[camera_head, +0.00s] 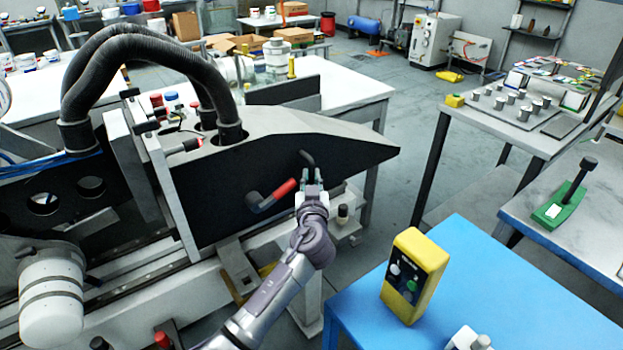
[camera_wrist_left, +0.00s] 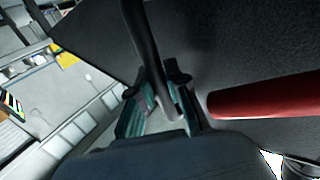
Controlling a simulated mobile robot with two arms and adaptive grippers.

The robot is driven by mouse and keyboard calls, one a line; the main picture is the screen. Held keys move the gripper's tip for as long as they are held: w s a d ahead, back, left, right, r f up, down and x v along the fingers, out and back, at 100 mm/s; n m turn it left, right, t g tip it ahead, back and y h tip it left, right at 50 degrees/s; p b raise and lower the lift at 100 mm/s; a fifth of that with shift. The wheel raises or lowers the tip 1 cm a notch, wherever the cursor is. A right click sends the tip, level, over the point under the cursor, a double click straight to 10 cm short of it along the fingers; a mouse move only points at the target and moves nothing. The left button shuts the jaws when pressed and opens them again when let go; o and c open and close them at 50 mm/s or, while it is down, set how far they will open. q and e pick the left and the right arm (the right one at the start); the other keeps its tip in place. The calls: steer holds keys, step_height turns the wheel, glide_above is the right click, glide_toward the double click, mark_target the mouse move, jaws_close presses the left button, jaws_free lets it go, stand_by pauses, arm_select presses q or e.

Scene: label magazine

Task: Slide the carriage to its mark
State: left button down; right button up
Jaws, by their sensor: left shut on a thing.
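The carriage (camera_head: 225,190) is a large wedge-shaped block with a black side, a grey top and thick dark hoses rising from it. It sits on the rails of a bench at left. A black bent handle (camera_head: 307,157) stands out from its side. My left gripper (camera_head: 311,180) is shut on this handle. In the left wrist view the handle (camera_wrist_left: 141,35) passes down between the fingers of the gripper (camera_wrist_left: 163,88). A red-gripped lever (camera_head: 284,190) is just left of the gripper; its red grip (camera_wrist_left: 260,97) is close beside the fingers. I cannot make out the mark.
A blue table (camera_head: 480,290) with a yellow control box (camera_head: 415,275) stands at right front. A grey table (camera_head: 570,140) with small metal parts and a bench with a green-based tool (camera_head: 562,205) stand further right. Open floor (camera_head: 400,120) lies between the benches.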

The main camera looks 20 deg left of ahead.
arm_select(q)
steer(key=shift+s+a+f+b, duration=0.2)
steer(key=shift+f+b, duration=0.2)
steer(key=shift+b, duration=0.1)
steer(key=shift+s+r, duration=0.1)
steer(key=shift+r, duration=0.05)
steer(key=c, duration=1.4)
jaws_free()
steer(key=shift+s+a+r, duration=0.1)
steer(key=shift+s+a, duration=0.1)
steer(key=shift+a, duration=0.05)
steer(key=v, duration=1.2)
steer(key=shift+s+r, duration=0.1)
